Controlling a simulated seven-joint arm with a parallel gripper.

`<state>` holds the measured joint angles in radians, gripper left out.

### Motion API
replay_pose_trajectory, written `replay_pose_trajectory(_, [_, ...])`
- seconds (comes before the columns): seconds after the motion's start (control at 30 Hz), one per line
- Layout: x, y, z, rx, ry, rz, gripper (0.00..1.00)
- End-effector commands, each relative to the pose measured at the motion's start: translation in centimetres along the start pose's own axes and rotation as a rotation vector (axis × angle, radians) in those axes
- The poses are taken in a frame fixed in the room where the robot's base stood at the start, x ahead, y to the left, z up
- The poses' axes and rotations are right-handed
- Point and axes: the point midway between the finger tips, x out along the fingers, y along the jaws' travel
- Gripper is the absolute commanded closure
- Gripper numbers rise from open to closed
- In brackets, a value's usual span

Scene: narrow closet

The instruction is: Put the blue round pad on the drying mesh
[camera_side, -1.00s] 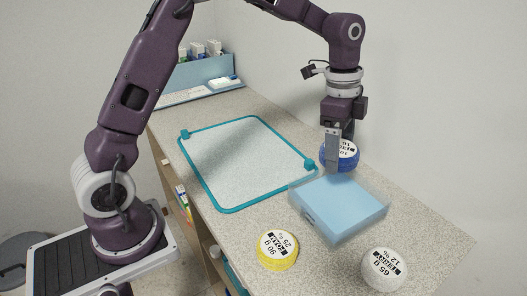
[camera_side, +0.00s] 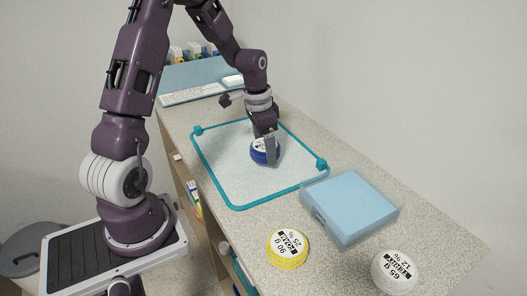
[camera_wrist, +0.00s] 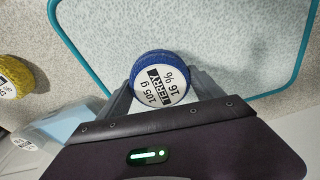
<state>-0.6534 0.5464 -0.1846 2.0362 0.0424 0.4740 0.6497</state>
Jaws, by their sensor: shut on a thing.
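The blue round pad (camera_side: 262,157) has a white top with a printed label. My gripper (camera_side: 268,150) is shut on it, above the middle of the drying mesh, a pale sheet in a teal frame (camera_side: 237,208). In the wrist view the pad (camera_wrist: 151,60) sits between the fingers, its label reading 105 g, TERRY, 16 %. The mesh's teal frame (camera_wrist: 88,62) passes around it in that view. I cannot tell whether the pad touches the mesh or is slightly above it.
A light blue box with a clear cover (camera_side: 352,205) stands just right of the mesh. A yellow round pad (camera_side: 288,248) and a white round pad (camera_side: 394,271) lie at the front. A blue rack (camera_side: 197,76) stands at the back, with a wall along the right.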

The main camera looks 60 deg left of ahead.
Motion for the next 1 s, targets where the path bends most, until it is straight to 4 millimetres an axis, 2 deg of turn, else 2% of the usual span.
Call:
replay_pose_trajectory(0.03, [0.9,0.1,0.1,0.001,-0.003,0.003,0.67])
replay_pose_trajectory(0.13, [2.0,0.0,0.2,0.001,0.0,0.0,0.67])
replay_pose_trajectory(0.47, [2.3,0.0,0.2,0.002,0.001,-0.001,0.67])
replay_pose_trajectory(0.5, [2.3,0.0,0.2,0.002,0.001,-0.001,0.18])
replay_pose_trajectory(0.6, [2.3,0.0,0.2,0.002,0.001,-0.001,0.02])
replay_pose_trajectory(0.87, [2.2,0.0,0.2,0.002,0.001,-0.001,0.02])
replay_pose_trajectory(1.0, [0.7,-0.1,0.1,0.002,0.005,-0.004,0.02])
